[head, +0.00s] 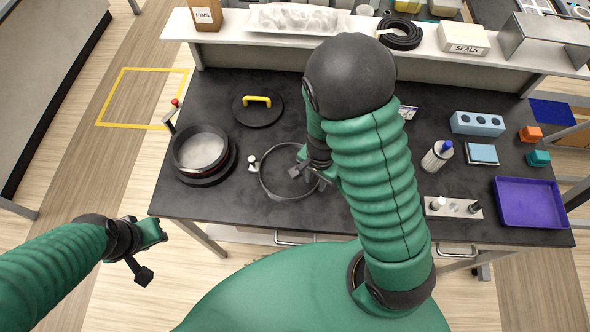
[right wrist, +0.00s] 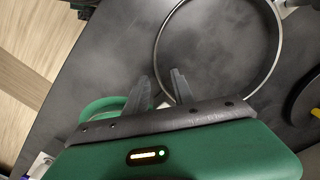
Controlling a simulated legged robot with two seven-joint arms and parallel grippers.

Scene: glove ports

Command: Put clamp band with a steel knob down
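The clamp band (head: 263,184) is a thin dark ring lying on the black bench top, with a steel knob (head: 252,163) on its left side. In the right wrist view the band (right wrist: 157,48) shows as a large arc running down between my fingers. My right gripper (right wrist: 160,80) has its two grey fingers apart, one on each side of the band, with a gap showing. In the head view my right gripper (head: 318,178) is at the band's right side, partly hidden by my arm. My left gripper (head: 158,232) is off the bench's front left; its fingers are unclear.
A round vessel (head: 201,149) with an open top stands left of the band. A black lid (head: 258,108) with a yellow handle lies behind. The bench front near the band is clear.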

